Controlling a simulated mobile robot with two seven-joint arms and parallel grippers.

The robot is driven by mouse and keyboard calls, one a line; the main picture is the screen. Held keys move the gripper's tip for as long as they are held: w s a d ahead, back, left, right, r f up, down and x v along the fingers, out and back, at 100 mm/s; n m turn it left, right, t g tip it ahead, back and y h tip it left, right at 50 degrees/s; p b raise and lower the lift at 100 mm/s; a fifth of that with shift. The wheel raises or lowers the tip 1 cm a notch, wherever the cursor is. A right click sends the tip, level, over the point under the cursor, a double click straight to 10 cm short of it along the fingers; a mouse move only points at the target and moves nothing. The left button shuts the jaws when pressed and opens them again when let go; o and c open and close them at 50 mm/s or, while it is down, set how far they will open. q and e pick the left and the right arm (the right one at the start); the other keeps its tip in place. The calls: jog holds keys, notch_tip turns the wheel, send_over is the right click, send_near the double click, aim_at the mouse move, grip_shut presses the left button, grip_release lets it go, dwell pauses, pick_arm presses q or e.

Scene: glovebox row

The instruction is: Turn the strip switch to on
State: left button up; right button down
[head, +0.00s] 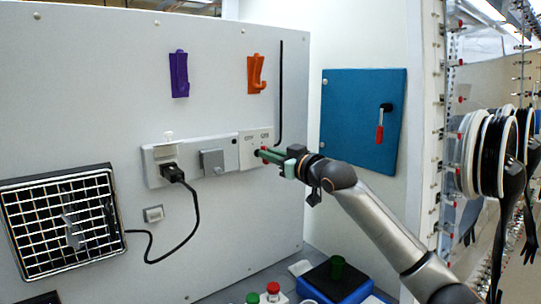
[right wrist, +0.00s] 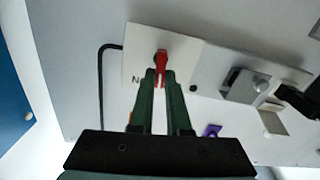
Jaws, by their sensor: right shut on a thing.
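The power strip (head: 232,157) is a long pale box on the grey wall panel. At its right end is a white switch plate (head: 250,148), which also shows in the right wrist view (right wrist: 138,50). A red switch lever (right wrist: 162,58) stands out from this plate. My right gripper (head: 263,153) is at the plate, and its green fingers (right wrist: 161,78) are shut on the red lever. A letter N shows on the plate beside the fingers; other marking there is hidden. The lever's exact setting is hard to tell. My left gripper is not in view.
A black plug (head: 172,173) sits in the strip's left socket, its cord running to a grilled vent (head: 60,222). A purple hook (head: 179,75) and an orange hook (head: 256,75) are above. A blue door (head: 350,110) with a red handle is to the right.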

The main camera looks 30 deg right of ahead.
jog(key=shift+m, duration=0.8)
jog(key=c, duration=0.9)
grip_release()
jog(key=shift+s+d, duration=0.1)
jog(key=s+b, duration=0.1)
jog(key=s, duration=0.3)
jog(key=s+d+b, duration=0.1)
jog(key=s+b, duration=0.1)
jog(key=s, duration=0.2)
jog(key=s+b, duration=0.1)
jog(key=s, duration=0.3)
jog(key=shift+s+d+b, duration=0.1)
jog(key=shift+d+b, duration=0.25)
